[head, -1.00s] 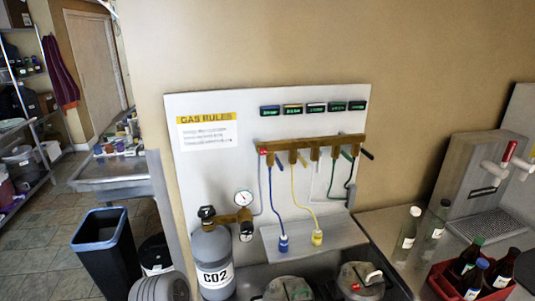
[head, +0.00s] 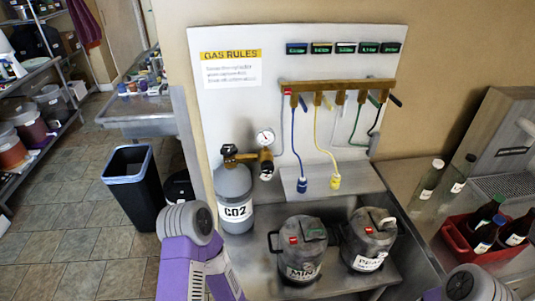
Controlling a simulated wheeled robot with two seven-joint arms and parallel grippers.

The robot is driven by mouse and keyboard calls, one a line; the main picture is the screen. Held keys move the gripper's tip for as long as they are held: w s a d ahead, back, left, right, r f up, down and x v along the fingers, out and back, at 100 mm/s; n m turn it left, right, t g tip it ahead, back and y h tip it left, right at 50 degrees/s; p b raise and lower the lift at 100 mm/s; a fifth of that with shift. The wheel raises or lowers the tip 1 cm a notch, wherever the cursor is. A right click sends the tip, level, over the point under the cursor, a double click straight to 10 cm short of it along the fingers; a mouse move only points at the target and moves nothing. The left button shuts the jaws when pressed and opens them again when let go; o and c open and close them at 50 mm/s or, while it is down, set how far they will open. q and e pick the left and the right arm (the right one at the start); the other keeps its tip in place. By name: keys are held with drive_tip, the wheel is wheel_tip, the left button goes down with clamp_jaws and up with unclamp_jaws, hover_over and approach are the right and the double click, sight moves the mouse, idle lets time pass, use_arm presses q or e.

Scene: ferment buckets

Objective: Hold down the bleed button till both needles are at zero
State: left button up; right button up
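The upper gauge (head: 265,137) has a white dial on the brass regulator above the CO2 cylinder (head: 233,200); its needle is too small to read. Below it is a small round fitting, perhaps a second gauge (head: 267,172), whose needle I cannot make out. Small red parts show at the left end of the brass manifold (head: 335,87) and on the lids of the MINT keg (head: 302,250) and the second keg (head: 368,240). I cannot tell which red part is the bleed button. Neither gripper is in view; only purple and grey links of my arms show at the bottom.
Blue (head: 302,186) and yellow (head: 335,182) hose connectors hang over a steel ledge. Glass bottles (head: 430,178) and a red crate (head: 460,248) of bottles stand right. A bin (head: 132,185) stands on the floor left, beside open floor.

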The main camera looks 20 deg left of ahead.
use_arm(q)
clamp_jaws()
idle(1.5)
